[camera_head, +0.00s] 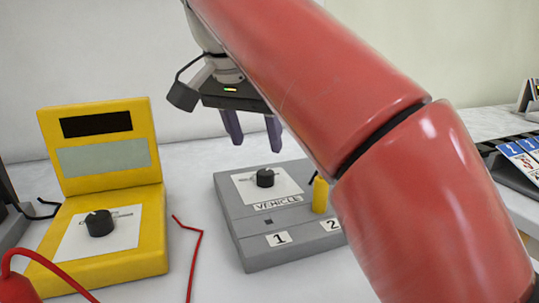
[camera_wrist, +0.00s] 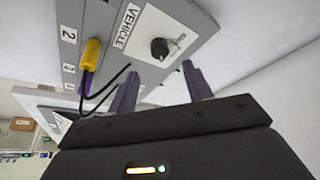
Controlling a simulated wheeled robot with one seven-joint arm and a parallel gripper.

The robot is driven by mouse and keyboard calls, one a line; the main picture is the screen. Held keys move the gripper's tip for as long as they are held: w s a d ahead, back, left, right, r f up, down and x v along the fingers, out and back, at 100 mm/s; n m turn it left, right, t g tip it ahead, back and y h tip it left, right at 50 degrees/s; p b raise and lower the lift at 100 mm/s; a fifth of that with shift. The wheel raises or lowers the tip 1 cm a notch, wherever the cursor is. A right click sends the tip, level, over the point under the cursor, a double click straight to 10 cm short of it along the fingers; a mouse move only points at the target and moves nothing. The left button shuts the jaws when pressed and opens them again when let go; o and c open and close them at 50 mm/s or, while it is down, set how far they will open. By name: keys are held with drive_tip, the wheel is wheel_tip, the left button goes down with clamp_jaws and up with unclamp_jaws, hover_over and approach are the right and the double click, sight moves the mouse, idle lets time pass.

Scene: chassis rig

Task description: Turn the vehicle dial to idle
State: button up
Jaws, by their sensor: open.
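The vehicle box is a grey panel (camera_head: 260,224) labelled VEHICLE, with a black dial (camera_head: 265,177) on a white plate. My gripper (camera_head: 252,142) is open and empty above and a little behind the dial in the head view, fingers pointing down and apart from it. In the wrist view the dial (camera_wrist: 159,48) shows beyond the fingertips of my gripper (camera_wrist: 158,80). The dial's printed positions are too small to read. My red arm hides the right part of the box in the head view.
A yellow plug (camera_head: 320,195) stands in the grey box, right of the dial. A yellow device (camera_head: 113,262) with its own black knob (camera_head: 99,223) stands at the left. Red leads (camera_head: 190,250) lie near it. A rack of cards (camera_head: 525,160) is at the far right.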

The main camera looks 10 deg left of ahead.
sight(265, 172)
drive_tip(key=b+x, duration=0.3)
drive_tip(key=x, duration=0.4)
drive_tip(key=shift+w+d+f, duration=0.1)
drive_tip(key=shift+w+f, duration=0.15)
drive_tip(key=shift+f, duration=0.1)
drive_tip(key=c, duration=1)
